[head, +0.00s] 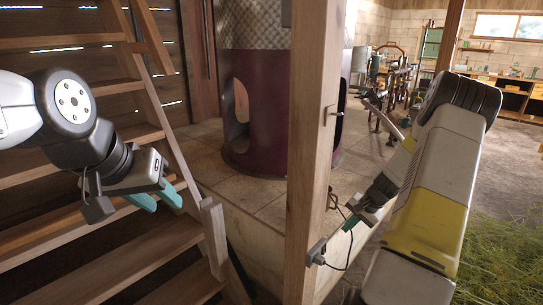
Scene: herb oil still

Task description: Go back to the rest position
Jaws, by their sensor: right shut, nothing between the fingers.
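My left gripper (165,203) hangs at the left in front of the wooden stairs. Its two teal fingers point down to the right with a gap between them, and they hold nothing. My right gripper (350,222) is just right of the wooden post, with its teal fingers pointing down to the left. It is shut and empty. Whether it touches the post or the dark cord beside it cannot be told.
The wooden post (314,150) stands between my arms and carries a small socket box (317,252). Wooden stairs (80,240) fill the left. A maroon still body (268,110) stands on a stone platform (255,205). Green herbs (505,255) lie at lower right.

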